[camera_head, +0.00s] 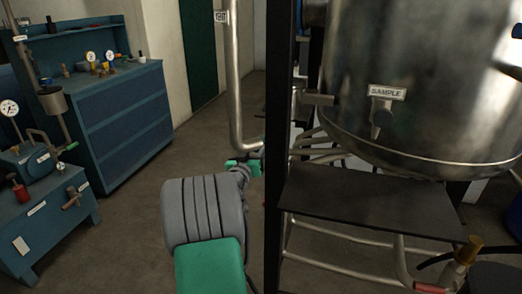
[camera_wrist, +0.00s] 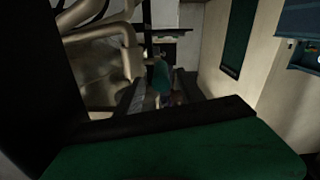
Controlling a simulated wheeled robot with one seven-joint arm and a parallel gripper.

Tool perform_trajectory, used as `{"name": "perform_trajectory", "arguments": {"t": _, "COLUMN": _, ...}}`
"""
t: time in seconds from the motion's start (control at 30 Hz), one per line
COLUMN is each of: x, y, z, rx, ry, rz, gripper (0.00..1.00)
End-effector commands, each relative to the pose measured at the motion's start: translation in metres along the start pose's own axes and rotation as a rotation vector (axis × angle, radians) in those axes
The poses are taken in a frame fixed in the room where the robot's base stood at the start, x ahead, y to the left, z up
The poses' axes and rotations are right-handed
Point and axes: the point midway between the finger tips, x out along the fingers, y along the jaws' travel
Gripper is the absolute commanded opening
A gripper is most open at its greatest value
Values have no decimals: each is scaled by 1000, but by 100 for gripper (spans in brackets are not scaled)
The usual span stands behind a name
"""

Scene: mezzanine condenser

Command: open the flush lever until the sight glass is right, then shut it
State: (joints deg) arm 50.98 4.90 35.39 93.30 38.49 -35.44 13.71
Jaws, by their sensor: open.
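I cannot pick out the flush lever or the sight glass for certain in either view. In the head view, a large steel vessel (camera_head: 415,60) at the right carries a small tap (camera_head: 381,122) under a plate reading "SAMPLE" (camera_head: 387,92). A grey bar-shaped part (camera_head: 318,98) shows to the tap's left. A red-ended part (camera_head: 429,288) lies near a brass-coloured fitting (camera_head: 466,250) at the lower right. My gripper's fingers are not recognisable in either view. In the wrist view, a green surface (camera_wrist: 180,152) with a dark bar fills the bottom, very close.
A dark upright post (camera_head: 277,150) and a dark plate (camera_head: 370,200) stand before the vessel. Blue cabinets (camera_head: 120,110) with gauges stand left. Pale pipes (camera_wrist: 95,35) crowd the wrist view's left.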

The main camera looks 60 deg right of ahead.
Motion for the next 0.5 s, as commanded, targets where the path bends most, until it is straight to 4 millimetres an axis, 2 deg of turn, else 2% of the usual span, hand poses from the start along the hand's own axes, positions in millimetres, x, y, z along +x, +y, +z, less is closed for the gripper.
{"name": "perform_trajectory", "arguments": {"t": 0.17, "x": 20, "y": 1, "z": -4, "rx": 9, "ry": 23, "rz": 2, "gripper": 46}}
{"name": "perform_trajectory", "arguments": {"t": 0.4, "x": 65, "y": 0, "z": -5, "rx": 8, "ry": 22, "rz": 0, "gripper": 46}}
{"name": "perform_trajectory", "arguments": {"t": 0.5, "x": 76, "y": -1, "z": -4, "rx": 8, "ry": 21, "rz": -2, "gripper": 46}}
